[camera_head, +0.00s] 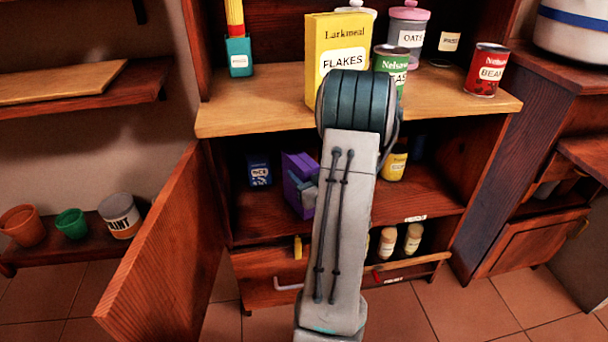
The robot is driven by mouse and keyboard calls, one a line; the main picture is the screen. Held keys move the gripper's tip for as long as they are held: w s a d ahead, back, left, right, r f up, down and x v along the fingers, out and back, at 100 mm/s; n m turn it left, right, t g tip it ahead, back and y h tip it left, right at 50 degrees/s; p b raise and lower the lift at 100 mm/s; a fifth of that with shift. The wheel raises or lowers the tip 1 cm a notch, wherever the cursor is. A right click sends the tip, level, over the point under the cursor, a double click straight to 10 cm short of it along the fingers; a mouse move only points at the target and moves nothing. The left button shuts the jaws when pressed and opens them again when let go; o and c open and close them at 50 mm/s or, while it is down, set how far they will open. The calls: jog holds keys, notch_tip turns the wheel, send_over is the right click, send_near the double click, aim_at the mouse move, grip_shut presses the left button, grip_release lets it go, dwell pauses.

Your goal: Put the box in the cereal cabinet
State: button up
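A yellow Larkmeal FLAKES box (338,40) stands upright on the light wood counter, partly behind my arm. A purple box (299,168) is at the middle shelf of the open cabinet (262,209) below, slightly turned. Part of my gripper (306,192), grey-blue, shows against the right side of the purple box. My forearm hides the rest, so I cannot tell whether its fingers are closed on the box or only beside it. A small dark blue box (259,170) stands left of it on the shelf.
The cabinet door (168,252) hangs open at the left. A yellow jar (395,166) stands right of my arm on the shelf. Below is a lower compartment with jars (412,239). The counter (262,101) holds cans and canisters.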

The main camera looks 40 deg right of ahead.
jog(key=o, duration=0.4)
jog(key=shift+r, duration=0.15)
jog(key=s, duration=0.4)
jog(key=s+a+p, duration=0.1)
jog(key=s, duration=0.3)
jog(key=s+a+p, duration=0.1)
jog(key=s, duration=0.3)
